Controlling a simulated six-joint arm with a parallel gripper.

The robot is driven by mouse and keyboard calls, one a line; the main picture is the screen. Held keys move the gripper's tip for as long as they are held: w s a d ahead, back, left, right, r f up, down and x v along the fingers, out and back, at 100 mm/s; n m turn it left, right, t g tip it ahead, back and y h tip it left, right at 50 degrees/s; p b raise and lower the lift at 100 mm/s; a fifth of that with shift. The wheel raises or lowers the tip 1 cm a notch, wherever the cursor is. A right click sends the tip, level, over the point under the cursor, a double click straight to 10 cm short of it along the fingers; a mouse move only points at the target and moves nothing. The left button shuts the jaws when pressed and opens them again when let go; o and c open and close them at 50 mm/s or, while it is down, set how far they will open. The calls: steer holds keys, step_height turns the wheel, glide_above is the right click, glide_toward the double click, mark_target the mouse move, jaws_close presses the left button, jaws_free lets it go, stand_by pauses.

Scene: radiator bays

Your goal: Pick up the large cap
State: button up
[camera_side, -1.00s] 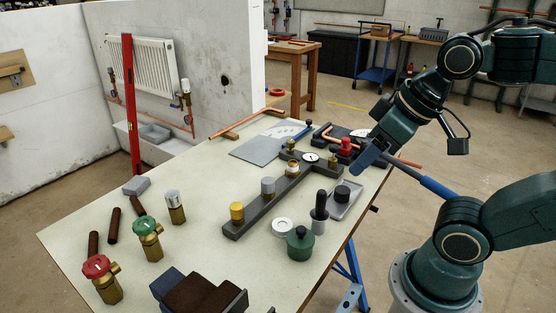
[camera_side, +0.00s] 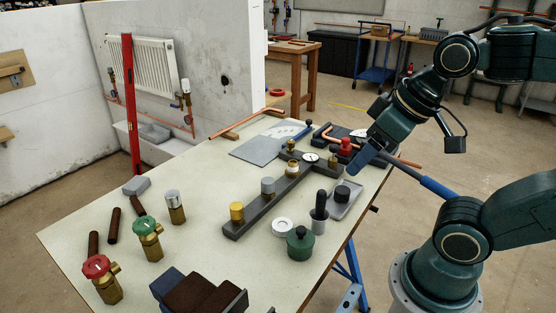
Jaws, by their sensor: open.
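Several cap-like pieces are in view, and I cannot tell for certain which is the large cap. A yellow cap (camera_side: 237,211) and a grey cap (camera_side: 268,186) stand on a long dark bar (camera_side: 250,218). A red cap (camera_side: 345,147) is at the far right, close to my gripper.
A green round pot (camera_side: 300,243), a white ring (camera_side: 282,226) and a dark upright tool (camera_side: 319,213) stand near the tray. Brass valves with green (camera_side: 146,226) and red (camera_side: 96,267) handwheels stand at left. The table's middle left is mostly clear.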

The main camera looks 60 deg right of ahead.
steer(key=w+d+f+m+g, duration=0.2)
steer(key=w+d+f+m, duration=0.2)
steer(key=d+m, duration=0.4)
steer(key=w+d+f+m+g, duration=0.3)
steer(key=w+d+f+m, duration=0.2)
steer(key=d, duration=0.5)
steer(key=w+m, duration=0.1)
steer(key=m, duration=0.1)
steer(key=shift+w+d+f+m+g, duration=0.2)
steer(key=shift+d+f+m+g, duration=0.1)
steer(key=shift+d+m, duration=0.1)
glide_above(343, 189)
steer(key=shift+w+a+f, duration=0.1)
steer(key=shift+f, duration=2.05)
steer(key=shift+w+a+f, duration=0.1)
steer(key=shift+f, duration=2)
steer(key=shift+s+d+f, duration=0.1)
steer(key=shift+f, duration=1.2)
steer(key=shift+s+f, duration=0.1)
steer(key=shift+f, duration=1.2)
steer(key=shift+c, duration=0.3)
steer(key=c, duration=1)
